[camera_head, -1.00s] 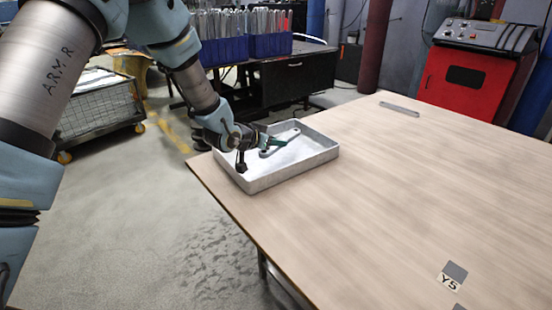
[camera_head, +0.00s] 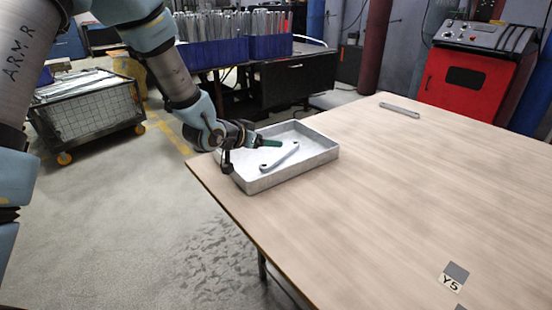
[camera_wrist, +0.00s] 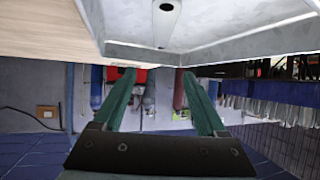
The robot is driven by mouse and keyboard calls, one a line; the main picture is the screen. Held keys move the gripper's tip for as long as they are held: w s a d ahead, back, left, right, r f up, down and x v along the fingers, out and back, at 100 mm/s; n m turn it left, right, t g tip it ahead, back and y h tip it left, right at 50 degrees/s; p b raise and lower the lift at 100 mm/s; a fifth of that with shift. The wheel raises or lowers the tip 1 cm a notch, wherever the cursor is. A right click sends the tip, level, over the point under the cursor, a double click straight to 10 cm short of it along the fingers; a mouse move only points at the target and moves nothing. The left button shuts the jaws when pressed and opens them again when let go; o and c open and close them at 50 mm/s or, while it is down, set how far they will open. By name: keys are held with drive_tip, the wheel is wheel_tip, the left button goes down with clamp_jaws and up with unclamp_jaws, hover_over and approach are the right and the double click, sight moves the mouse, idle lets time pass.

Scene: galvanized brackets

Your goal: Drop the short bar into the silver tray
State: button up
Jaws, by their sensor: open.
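The short bar (camera_head: 281,156), grey with rounded ends and a hole, lies slantwise on the floor of the silver tray (camera_head: 294,174). Its near end with a hole (camera_wrist: 166,6) shows at the top of the wrist view. The tray is a shallow open metal box at the table's far left corner; its wall (camera_wrist: 240,44) crosses the wrist view. My gripper (camera_head: 275,143) has green fingers and is over the tray's left part, just behind the bar and apart from it. In the wrist view my gripper (camera_wrist: 158,74) is open, with nothing between its fingers.
Another grey bar (camera_head: 399,111) lies flat at the wooden table's (camera_head: 400,200) far edge. A label marked Y5 (camera_head: 451,281) is at the front right. The middle of the table is clear. A red cabinet (camera_head: 470,85) and a wire cart (camera_head: 90,112) stand beyond the table.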

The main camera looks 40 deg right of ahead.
drive_tip(key=shift+v, duration=2.75)
